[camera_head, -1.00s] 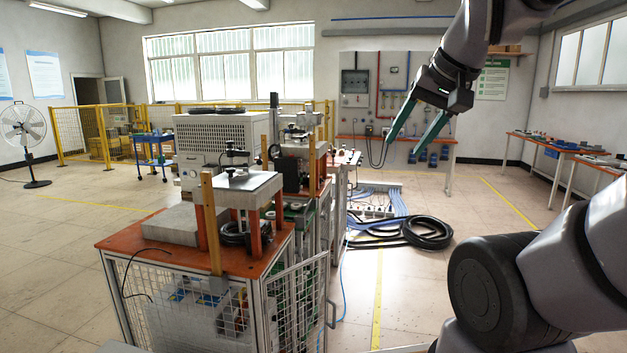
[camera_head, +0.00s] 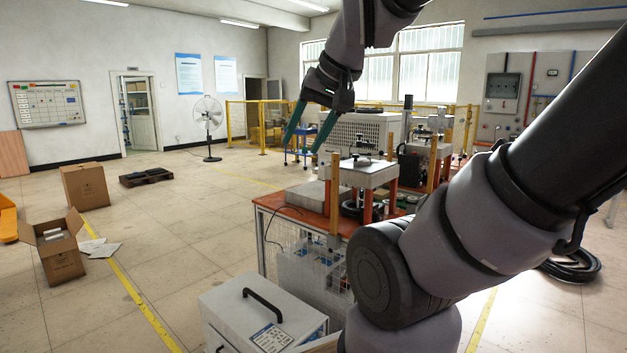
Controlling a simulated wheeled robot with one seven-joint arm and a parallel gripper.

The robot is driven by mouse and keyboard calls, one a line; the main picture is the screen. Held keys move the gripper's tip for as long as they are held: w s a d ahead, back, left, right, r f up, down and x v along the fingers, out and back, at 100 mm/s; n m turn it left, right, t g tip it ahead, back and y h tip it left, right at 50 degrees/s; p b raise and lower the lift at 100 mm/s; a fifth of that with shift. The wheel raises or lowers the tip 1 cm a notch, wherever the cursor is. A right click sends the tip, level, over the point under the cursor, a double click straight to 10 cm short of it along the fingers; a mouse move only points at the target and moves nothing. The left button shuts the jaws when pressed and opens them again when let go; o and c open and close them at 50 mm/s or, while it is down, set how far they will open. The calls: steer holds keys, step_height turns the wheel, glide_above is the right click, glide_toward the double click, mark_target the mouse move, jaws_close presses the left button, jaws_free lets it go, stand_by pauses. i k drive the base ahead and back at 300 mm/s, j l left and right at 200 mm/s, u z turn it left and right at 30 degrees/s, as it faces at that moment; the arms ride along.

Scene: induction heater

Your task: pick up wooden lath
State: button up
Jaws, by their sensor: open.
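An upright wooden lath (camera_head: 334,196) stands at the front of the orange-topped machine table, right of centre in the head view. More upright wood-coloured strips, such as one farther back (camera_head: 390,140), show on the machines. I cannot tell which one the task names. My gripper (camera_head: 301,148) is open and empty, its two green fingers pointing down. In the picture it appears up and to the left of the front lath, apart from it. My own arm covers the right part of the machine table.
The machine table (camera_head: 268,202) carries a metal press and a grey block. A white case with a black handle (camera_head: 232,312) stands in front. Cardboard boxes (camera_head: 85,186) and a dark pallet (camera_head: 146,177) lie left. Open floor lies between them and the table.

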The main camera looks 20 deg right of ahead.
mark_target(434, 137)
steer(key=i+l+u, duration=0.1)
steer(key=l+u, duration=0.25)
steer(key=l, duration=0.6)
steer(key=l+u, duration=0.4)
steer(key=l, duration=2.65)
steer(key=k+l, duration=0.15)
steer(key=l, duration=2)
